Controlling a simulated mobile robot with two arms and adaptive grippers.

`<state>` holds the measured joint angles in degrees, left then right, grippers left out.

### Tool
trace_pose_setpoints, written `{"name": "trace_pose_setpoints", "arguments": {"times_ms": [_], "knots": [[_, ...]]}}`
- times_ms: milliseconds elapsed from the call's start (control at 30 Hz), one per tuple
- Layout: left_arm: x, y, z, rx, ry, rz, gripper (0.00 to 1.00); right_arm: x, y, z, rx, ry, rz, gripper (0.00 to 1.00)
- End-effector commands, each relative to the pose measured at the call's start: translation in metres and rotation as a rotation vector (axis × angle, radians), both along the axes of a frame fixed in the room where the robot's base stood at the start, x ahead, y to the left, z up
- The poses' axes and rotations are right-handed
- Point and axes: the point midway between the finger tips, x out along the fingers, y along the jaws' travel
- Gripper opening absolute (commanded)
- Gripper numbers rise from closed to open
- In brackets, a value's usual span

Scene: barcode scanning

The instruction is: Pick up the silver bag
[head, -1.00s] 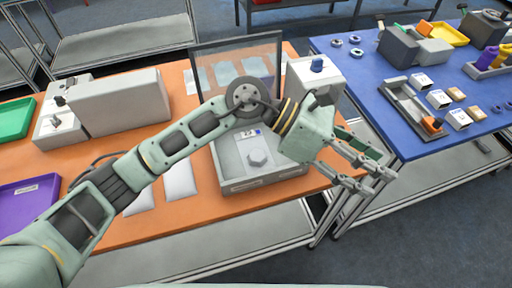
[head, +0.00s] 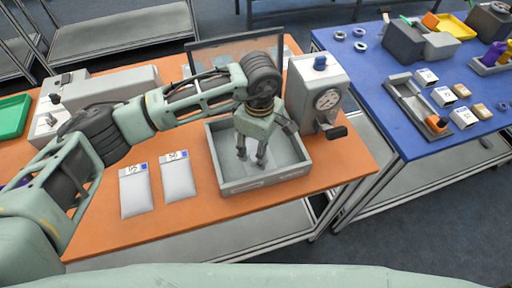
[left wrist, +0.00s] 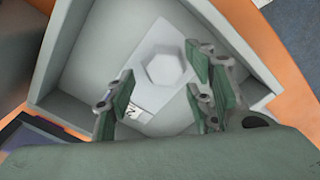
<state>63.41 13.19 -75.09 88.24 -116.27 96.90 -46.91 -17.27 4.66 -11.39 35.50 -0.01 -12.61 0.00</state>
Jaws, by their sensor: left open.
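A silver bag (left wrist: 164,82) with a hexagonal bulge and a small white label lies flat in the grey tray (left wrist: 62,60), seen in the left wrist view. In the head view, my left gripper (head: 251,160) reaches down into the grey tray (head: 265,184) on the orange table and mostly hides the bag there. My left gripper (left wrist: 155,95) is open, with its fingers apart over the bag and nothing held. I cannot tell whether the fingertips touch it. My right gripper is not in view.
Two other labelled silver bags (head: 135,192) (head: 178,178) lie left of the tray. A grey device with a dial (head: 322,95) stands close on the right. A framed panel (head: 205,52) stands behind. The front table strip is clear.

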Motion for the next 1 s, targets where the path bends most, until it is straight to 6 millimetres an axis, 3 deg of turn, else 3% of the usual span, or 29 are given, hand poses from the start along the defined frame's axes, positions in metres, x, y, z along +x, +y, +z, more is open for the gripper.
{"name": "trace_pose_setpoints", "arguments": {"times_ms": [167, 367, 900, 1000], "knots": [[0.0, 0.0, -0.015, -0.001, 0.0, 0.001, 0.49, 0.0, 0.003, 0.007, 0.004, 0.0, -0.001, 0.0], [0.0, 0.0, -0.017, -0.002, -0.001, 0.0, 0.49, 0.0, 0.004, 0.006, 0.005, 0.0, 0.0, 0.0], [0.0, 0.0, -0.016, -0.002, -0.001, 0.0, 0.03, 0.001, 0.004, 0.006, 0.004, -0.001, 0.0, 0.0], [0.0, -0.001, -0.016, -0.002, -0.002, 0.0, 0.0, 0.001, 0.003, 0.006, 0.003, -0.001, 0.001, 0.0]]}}
